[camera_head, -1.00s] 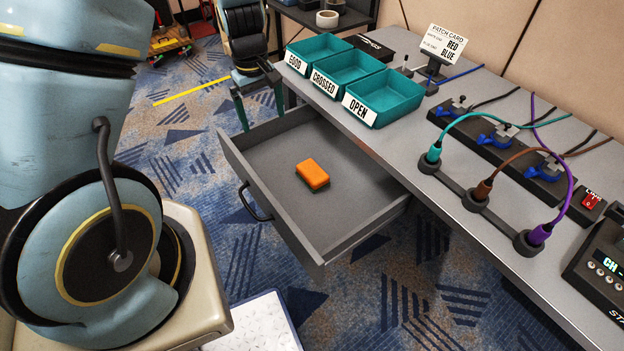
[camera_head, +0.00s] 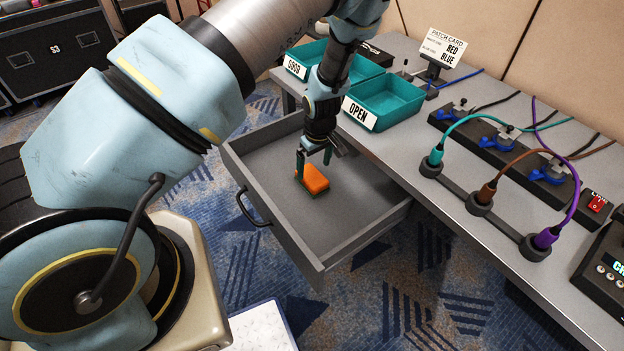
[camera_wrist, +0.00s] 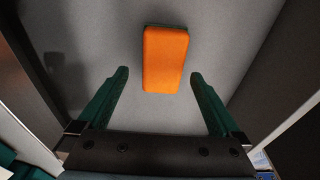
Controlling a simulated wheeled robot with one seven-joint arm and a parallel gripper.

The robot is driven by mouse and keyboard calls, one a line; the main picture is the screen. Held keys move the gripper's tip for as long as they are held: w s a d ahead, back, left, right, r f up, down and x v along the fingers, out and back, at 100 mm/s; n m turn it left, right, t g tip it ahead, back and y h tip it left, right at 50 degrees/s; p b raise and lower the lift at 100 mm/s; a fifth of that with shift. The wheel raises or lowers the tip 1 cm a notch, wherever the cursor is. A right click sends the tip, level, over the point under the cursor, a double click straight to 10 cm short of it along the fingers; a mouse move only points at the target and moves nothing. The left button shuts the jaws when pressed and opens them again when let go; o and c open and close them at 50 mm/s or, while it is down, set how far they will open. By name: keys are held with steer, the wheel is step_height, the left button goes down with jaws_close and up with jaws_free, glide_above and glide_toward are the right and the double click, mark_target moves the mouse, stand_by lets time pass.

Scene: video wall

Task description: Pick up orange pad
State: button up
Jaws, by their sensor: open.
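The orange pad (camera_head: 313,179) lies on the floor of the open grey drawer (camera_head: 349,224). In the wrist view the pad (camera_wrist: 165,60) is an orange block with a dark green base, lying lengthwise ahead of the fingertips. My gripper (camera_head: 313,165) hangs over the drawer at the pad's far side in the head view. In the wrist view my gripper (camera_wrist: 160,75) has its two green fingers apart, with the pad between their lines and mostly beyond the tips. The fingers hold nothing. I cannot tell how high they are above the drawer floor.
The drawer's walls surround the pad; its black handle (camera_head: 252,208) faces left. On the desk (camera_head: 410,165) stand the OPEN bin (camera_head: 392,97) and GOOD bin (camera_head: 299,60), with my arm hiding the bin between. Cables and plugs (camera_head: 480,198) lie to the right.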

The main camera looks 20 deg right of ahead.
mark_target(312, 175)
steer(key=f, duration=0.1)
steer(key=f+p, duration=0.1)
steer(key=f, duration=0.3)
steer(key=shift+w+a, duration=0.2)
steer(key=shift+a, duration=0.05)
steer(key=c, duration=1.2)
